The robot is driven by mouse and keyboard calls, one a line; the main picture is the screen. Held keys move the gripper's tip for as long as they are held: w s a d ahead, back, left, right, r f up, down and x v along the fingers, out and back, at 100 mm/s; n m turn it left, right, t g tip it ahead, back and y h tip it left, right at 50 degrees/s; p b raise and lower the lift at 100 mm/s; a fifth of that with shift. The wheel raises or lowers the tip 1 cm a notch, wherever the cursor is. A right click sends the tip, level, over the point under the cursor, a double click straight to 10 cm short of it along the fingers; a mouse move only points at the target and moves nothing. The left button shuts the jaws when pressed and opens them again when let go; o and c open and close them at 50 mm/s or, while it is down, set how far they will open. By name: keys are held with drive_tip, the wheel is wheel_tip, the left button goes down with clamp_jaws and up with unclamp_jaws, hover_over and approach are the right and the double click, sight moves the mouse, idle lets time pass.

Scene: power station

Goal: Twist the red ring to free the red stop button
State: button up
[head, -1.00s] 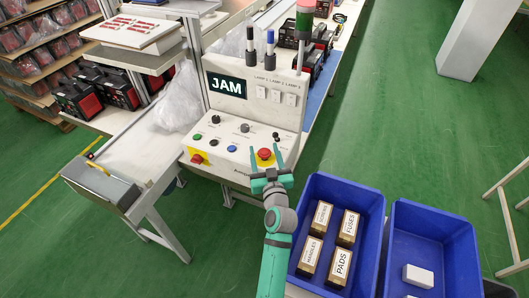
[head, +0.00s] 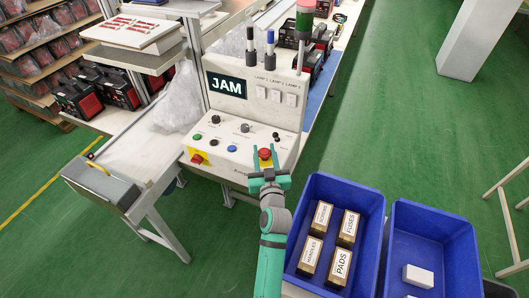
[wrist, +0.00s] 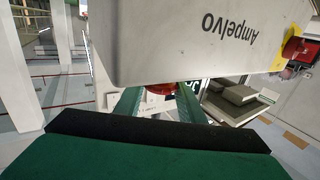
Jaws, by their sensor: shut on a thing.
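The red stop button (head: 264,153) is on the right part of the control panel's sloped face (head: 218,160). My green gripper (head: 265,160) reaches it from the front, with one finger on each side. The gripper is shut on the red button. In the wrist view the button's red edge (wrist: 160,88) shows between the two green fingers, partly hidden by the panel's lower edge. I cannot tell the ring apart from the button head. The panel screen (head: 227,86) reads JAM.
A red switch on a yellow plate (head: 198,158) sits at the panel's left. Other knobs and buttons lie between. A blue bin with labelled boxes (head: 370,200) and another blue bin (head: 433,212) stand close to the right of my arm.

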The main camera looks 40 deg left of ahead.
drive_tip(key=shift+a+m+t+h, duration=0.1)
drive_tip(key=shift+m+t+h, duration=1.75)
drive_tip(key=shift+h, duration=0.75)
drive_tip(key=shift+m+t+h, duration=0.45)
drive_tip(key=shift+m+h, duration=1)
drive_tip(key=shift+h, duration=0.55)
drive_tip(key=o, duration=1.1)
drive_tip(key=shift+c, duration=0.2)
drive_tip(key=s+d, duration=0.2)
drive_tip(key=s, duration=0.8)
drive_tip(key=shift+s+d, duration=0.15)
drive_tip(key=shift+s, duration=0.2)
